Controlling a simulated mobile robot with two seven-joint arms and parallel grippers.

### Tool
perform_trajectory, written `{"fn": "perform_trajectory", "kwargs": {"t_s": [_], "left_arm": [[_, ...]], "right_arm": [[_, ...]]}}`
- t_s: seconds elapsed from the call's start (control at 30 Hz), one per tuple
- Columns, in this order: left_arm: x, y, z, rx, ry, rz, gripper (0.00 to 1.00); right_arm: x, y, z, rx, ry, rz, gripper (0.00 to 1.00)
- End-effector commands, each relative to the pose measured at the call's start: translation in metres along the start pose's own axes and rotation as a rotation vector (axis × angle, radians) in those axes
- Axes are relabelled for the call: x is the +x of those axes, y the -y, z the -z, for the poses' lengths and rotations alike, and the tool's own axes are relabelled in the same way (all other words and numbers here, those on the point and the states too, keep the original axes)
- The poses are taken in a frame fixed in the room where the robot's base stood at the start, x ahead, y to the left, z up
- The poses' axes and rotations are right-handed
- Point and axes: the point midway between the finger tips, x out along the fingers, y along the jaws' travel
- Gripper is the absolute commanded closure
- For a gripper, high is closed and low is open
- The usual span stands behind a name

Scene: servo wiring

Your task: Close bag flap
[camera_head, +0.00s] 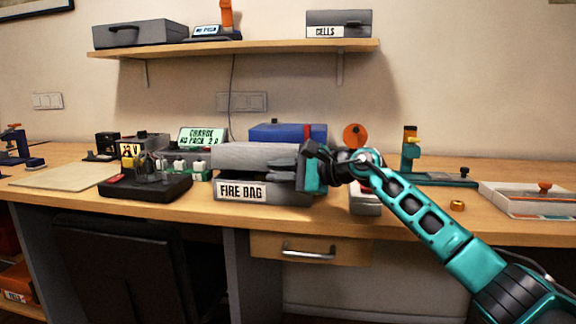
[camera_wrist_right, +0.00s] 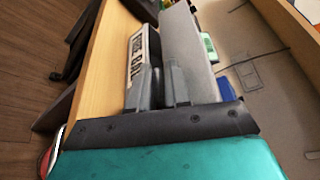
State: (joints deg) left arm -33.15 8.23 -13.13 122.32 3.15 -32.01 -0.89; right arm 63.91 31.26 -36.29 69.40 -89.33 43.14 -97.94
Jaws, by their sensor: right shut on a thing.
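The grey fire bag (camera_head: 300,194), with a white "FIRE BAG" label on its front, sits near the front edge of the bench. Its lighter grey flap (camera_head: 250,156) stands up above the label, tilted rather than flat. In the right wrist view the flap (camera_wrist_right: 188,45) rises beside the bag's label (camera_wrist_right: 138,62). My right gripper (camera_head: 282,174) reaches in from the right at the bag's right end. It is shut on the flap, though the exact contact is partly hidden by the fingers (camera_wrist_right: 161,88). My left gripper is not in view.
A blue box (camera_head: 275,133) stands behind the bag. A charger with a green display (camera_head: 202,138) and a black tray (camera_head: 145,187) are to its left. A drawer (camera_head: 310,249) is below the bench edge. A shelf (camera_head: 270,46) hangs above.

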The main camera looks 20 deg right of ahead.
Motion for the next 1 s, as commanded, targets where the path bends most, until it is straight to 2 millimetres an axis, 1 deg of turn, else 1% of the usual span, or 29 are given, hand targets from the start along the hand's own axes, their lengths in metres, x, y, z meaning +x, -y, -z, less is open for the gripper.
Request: {"fn": "perform_trajectory", "kwargs": {"t_s": [0.03,0.53,0.57,0.7,1.0], "left_arm": [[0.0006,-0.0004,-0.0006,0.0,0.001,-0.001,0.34],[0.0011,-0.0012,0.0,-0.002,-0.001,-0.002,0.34],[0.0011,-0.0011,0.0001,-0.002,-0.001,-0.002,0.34],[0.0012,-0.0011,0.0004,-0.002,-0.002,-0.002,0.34],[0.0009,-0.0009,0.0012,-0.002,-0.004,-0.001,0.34]], "right_arm": [[0.0029,-0.0114,0.0061,0.01,-0.011,-0.023,1.0],[0.0048,-0.0141,0.0081,0.011,-0.016,-0.024,1.0],[0.0048,-0.0141,0.0082,0.011,-0.016,-0.024,0.81],[0.0044,-0.0118,0.0072,0.009,-0.015,-0.018,0.67],[0.0018,-0.0076,0.0042,0.005,-0.009,-0.01,0.67]]}}
